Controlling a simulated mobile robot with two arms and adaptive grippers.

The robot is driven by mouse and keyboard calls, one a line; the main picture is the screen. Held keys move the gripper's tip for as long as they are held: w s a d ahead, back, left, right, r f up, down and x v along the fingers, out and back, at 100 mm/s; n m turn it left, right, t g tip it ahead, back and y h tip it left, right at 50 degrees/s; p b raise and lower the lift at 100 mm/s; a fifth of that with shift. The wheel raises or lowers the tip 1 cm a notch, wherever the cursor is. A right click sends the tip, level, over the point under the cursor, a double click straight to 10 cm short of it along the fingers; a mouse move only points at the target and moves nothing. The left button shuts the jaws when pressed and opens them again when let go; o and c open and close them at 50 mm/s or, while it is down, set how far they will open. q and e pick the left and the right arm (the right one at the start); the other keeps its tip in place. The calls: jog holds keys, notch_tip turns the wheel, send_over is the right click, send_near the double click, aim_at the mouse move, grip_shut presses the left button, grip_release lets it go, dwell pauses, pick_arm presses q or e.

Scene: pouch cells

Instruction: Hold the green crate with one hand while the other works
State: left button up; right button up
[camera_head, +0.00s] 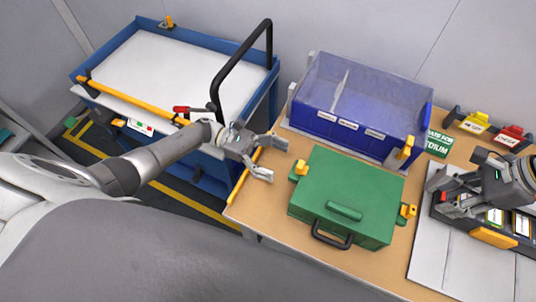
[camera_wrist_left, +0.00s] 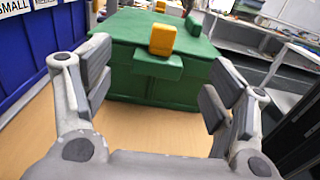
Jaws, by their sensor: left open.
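The green crate (camera_head: 350,180) sits on the wooden table with its lid closed. It has a green grip on top, a black handle (camera_head: 331,236) at the front and yellow latches on its left (camera_head: 301,168) and right (camera_head: 408,211) sides. My left gripper (camera_head: 277,160) is open and empty, just left of the crate and apart from it. In the left wrist view the crate (camera_wrist_left: 145,85) and a yellow latch (camera_wrist_left: 162,39) lie ahead between the open fingers (camera_wrist_left: 158,92). My right gripper (camera_head: 441,195) has its fingers apart, right of the crate, above a dark tray.
A blue bin with a clear lid (camera_head: 365,90) stands behind the crate. A blue cart with a white top (camera_head: 180,75) and black handle is at left. Yellow and red items (camera_head: 510,134) are at the back right. Bare table (camera_head: 265,205) shows left of the crate.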

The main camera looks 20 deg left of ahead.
aim_at(293, 168)
pick_arm(q)
jog(key=shift+d, duration=2.8)
jog(key=shift+c, duration=0.4)
jog(key=c, duration=1.4)
jog(key=shift+o, duration=0.2)
pick_arm(e)
grip_shut()
pick_arm(q)
jog(key=shift+a, duration=0.1)
pick_arm(e)
jog(key=d+f+m+y, duration=0.1)
jog(key=d+f+y, duration=0.2)
jog(key=d, duration=0.9)
jog(key=shift+s+f+t+y, duration=0.2)
jog(key=shift+s+t+y, duration=0.1)
jog(key=shift+y, duration=0.7)
